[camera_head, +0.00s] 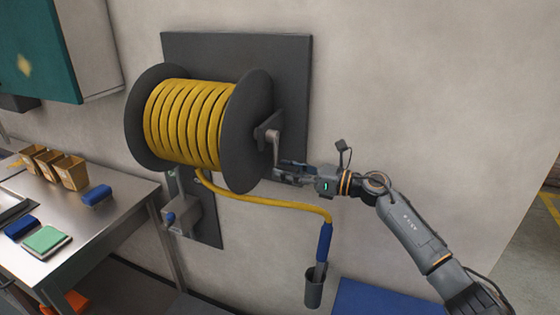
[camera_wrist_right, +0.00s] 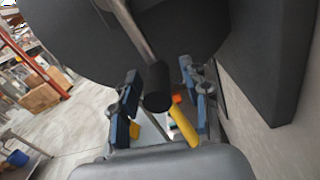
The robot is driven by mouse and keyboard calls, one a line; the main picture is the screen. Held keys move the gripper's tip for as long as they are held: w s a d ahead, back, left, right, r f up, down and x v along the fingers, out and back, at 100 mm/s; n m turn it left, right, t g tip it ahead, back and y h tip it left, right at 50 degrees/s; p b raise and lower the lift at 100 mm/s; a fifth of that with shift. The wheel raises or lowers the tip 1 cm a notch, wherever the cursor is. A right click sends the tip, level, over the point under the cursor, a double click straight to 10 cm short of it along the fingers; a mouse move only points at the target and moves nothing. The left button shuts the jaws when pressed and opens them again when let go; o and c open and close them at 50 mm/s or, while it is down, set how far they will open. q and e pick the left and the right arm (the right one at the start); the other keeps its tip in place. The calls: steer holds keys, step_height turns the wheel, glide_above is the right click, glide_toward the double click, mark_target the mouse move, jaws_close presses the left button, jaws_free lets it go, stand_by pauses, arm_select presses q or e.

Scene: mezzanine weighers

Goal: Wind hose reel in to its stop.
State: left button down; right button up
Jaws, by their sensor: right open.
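The hose reel (camera_head: 254,120) hangs on a dark wall plate (camera_head: 290,60), with yellow hose (camera_head: 188,122) wound on its drum. A length of hose runs down right to a blue nozzle grip (camera_head: 325,243), whose tip is in a dark cup (camera_head: 313,289). The crank (camera_head: 268,131) is on the reel's right side. My right gripper (camera_head: 285,170) is at the crank's lower end. In the right wrist view the crank's dark knob (camera_wrist_right: 158,88) stands between the open fingers (camera_wrist_right: 163,95), with gaps at both sides. My left gripper is not in view.
A steel table (camera_head: 120,205) at left holds tan bins (camera_head: 70,172), a blue block (camera_head: 97,194) and a green-topped item (camera_head: 47,240). A teal cabinet (camera_head: 45,45) hangs above. A blue surface (camera_head: 385,298) is low at right. The wall right of the reel is bare.

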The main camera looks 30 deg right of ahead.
steer(key=shift+x, duration=1.05)
steer(key=shift+s+a, duration=0.1)
jaws_close()
